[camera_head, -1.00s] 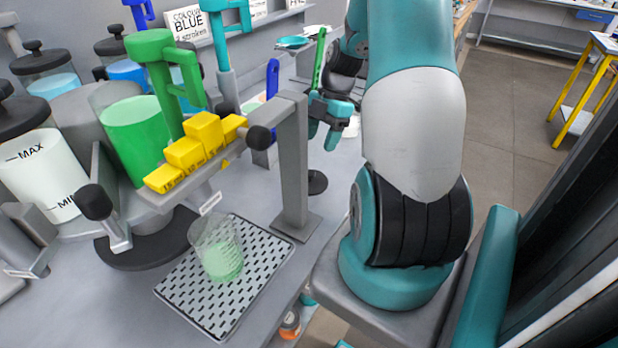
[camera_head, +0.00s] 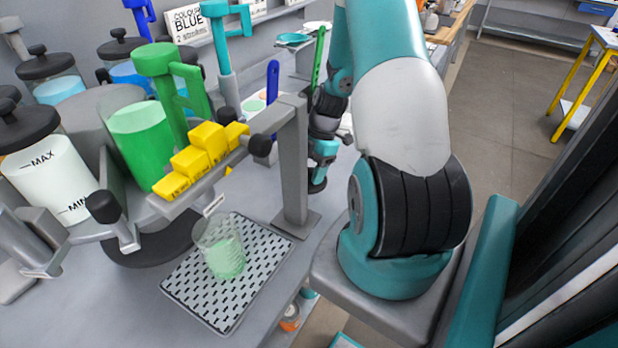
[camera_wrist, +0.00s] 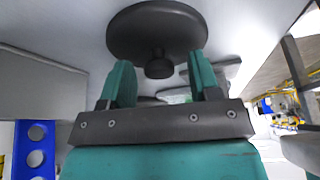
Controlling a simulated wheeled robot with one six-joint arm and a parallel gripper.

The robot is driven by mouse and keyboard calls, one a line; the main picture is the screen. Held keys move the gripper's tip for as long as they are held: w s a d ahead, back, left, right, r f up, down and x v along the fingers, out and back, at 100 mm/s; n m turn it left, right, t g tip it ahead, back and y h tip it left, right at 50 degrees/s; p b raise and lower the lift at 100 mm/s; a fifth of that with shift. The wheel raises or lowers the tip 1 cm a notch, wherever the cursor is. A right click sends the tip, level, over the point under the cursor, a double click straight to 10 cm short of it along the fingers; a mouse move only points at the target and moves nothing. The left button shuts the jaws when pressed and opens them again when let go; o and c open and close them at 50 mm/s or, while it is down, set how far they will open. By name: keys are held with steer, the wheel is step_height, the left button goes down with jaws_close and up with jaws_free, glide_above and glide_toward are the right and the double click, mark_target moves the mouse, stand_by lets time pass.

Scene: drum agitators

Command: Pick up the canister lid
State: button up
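The loose canister lid (camera_wrist: 157,28) is a dark round disc with a short knob (camera_wrist: 159,66), lying on the grey worktop. In the wrist view its knob shows between the fingertips of my gripper (camera_wrist: 160,74). The two teal fingers are spread, with a gap on either side of the knob. In the head view my gripper (camera_head: 322,160) points down above the lid (camera_head: 317,186), hiding most of it. I cannot tell exactly how high the fingertips are over the disc.
A grey post (camera_head: 295,165) stands left of my gripper and carries a rail with yellow blocks (camera_head: 190,165). A clear beaker (camera_head: 222,250) with green liquid stands on a slotted tray (camera_head: 205,305). Canisters of green (camera_head: 142,135) and white (camera_head: 48,175) liquid stand at left.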

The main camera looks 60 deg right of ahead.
mark_target(310, 170)
steer(key=c, duration=0.9)
steer(key=shift+o, duration=0.2)
step_height(310, 170, up, 20)
steer(key=b, duration=0.2)
